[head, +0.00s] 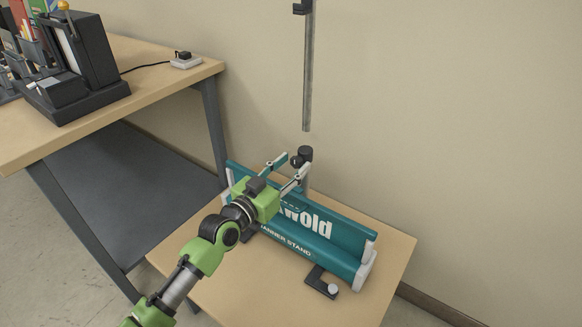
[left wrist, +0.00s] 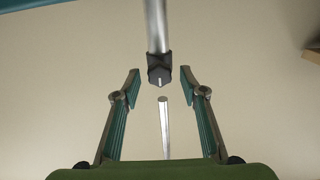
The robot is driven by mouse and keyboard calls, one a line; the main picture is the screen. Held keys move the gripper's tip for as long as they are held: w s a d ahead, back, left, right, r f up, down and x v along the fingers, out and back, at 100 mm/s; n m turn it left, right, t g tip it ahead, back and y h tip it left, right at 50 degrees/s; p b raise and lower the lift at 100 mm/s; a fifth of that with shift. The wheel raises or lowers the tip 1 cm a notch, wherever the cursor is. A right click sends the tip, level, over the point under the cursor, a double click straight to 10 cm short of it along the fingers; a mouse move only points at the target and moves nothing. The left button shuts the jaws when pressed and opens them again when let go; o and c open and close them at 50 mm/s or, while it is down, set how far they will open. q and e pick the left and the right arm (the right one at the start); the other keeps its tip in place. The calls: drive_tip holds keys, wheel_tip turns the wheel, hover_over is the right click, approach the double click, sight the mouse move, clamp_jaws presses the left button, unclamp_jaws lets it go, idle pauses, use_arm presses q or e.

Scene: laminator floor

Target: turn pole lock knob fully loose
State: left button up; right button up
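The dark pole lock knob and collar (head: 305,153) sit at the top of a short pole behind the teal banner stand (head: 322,240) in the head view. In the left wrist view the dark collar (left wrist: 160,68) is at the end of a silver pole, between the fingertips. My left gripper (head: 297,161) is open, one finger to each side of the knob; no contact shows. A separate silver pole (head: 308,75) is in line above the collar, with a gap between them. It also shows in the wrist view (left wrist: 165,125). My right gripper is not in view.
The banner stand rests on a low wooden table (head: 215,285), with a dark foot (head: 318,284) and white knob at its front. A taller desk (head: 150,65) at left carries a black machine (head: 85,70) and a small corded device (head: 186,61). A plain wall stands behind.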

use_arm(q)
drive_tip(key=c, duration=1.1)
